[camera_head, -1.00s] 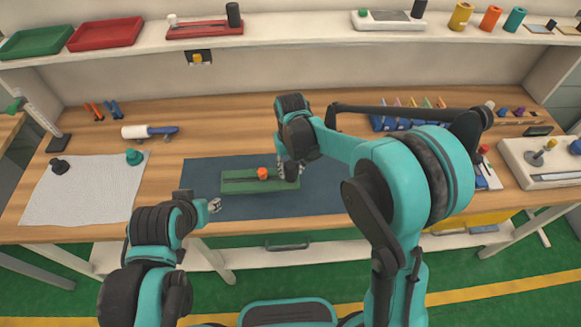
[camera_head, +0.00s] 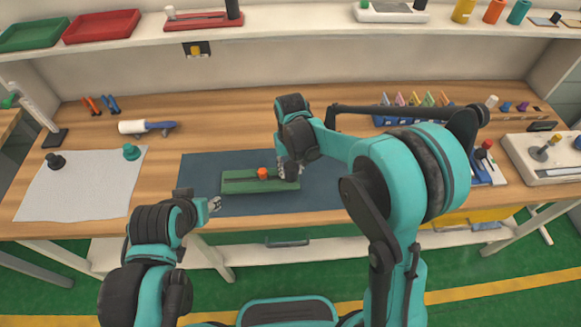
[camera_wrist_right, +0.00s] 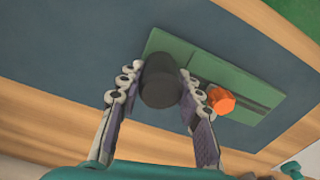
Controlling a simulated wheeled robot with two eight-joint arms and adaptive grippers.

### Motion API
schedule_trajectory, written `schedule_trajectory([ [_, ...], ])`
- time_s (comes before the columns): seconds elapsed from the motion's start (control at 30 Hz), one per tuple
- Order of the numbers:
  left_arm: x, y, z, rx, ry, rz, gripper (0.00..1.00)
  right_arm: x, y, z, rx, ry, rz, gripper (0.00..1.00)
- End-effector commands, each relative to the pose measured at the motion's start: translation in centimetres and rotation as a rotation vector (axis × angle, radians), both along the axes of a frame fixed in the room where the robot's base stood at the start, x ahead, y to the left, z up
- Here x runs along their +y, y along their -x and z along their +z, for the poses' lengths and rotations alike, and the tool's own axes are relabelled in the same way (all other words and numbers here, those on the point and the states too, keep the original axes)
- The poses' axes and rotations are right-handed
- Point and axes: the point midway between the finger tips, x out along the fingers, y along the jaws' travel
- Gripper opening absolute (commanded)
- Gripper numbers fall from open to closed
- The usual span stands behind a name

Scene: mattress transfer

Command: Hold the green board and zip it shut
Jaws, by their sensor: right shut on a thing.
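The green board (camera_head: 240,186) lies on the dark blue mat, with a dark slot along its top. An orange knob (camera_head: 262,173) stands on this slot near the middle; it also shows in the right wrist view (camera_wrist_right: 220,100). My right gripper (camera_head: 288,170) is at the board's right end. In the right wrist view its fingers are shut on a dark cylinder (camera_wrist_right: 160,84) that stands at the board's end. My left gripper (camera_head: 213,204) is apart from the board, in front of its left end. Whether its fingers are open or shut is unclear.
The mat (camera_head: 200,172) has free room around the board. A white cloth (camera_head: 75,185) with a black and a teal knob lies at the left. A white roller (camera_head: 133,127) lies behind it. A panel with levers (camera_head: 550,170) stands at the right. A shelf runs along the back.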

Motion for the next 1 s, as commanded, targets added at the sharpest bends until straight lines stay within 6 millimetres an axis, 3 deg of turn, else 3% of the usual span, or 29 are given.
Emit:
schedule_trajectory([
  [1.0,0.0,0.0,-2.5,0.0,0.0,0.0,0.43,0.0,0.0,-3.1,0.0,0.0,0.0,0.0],
])
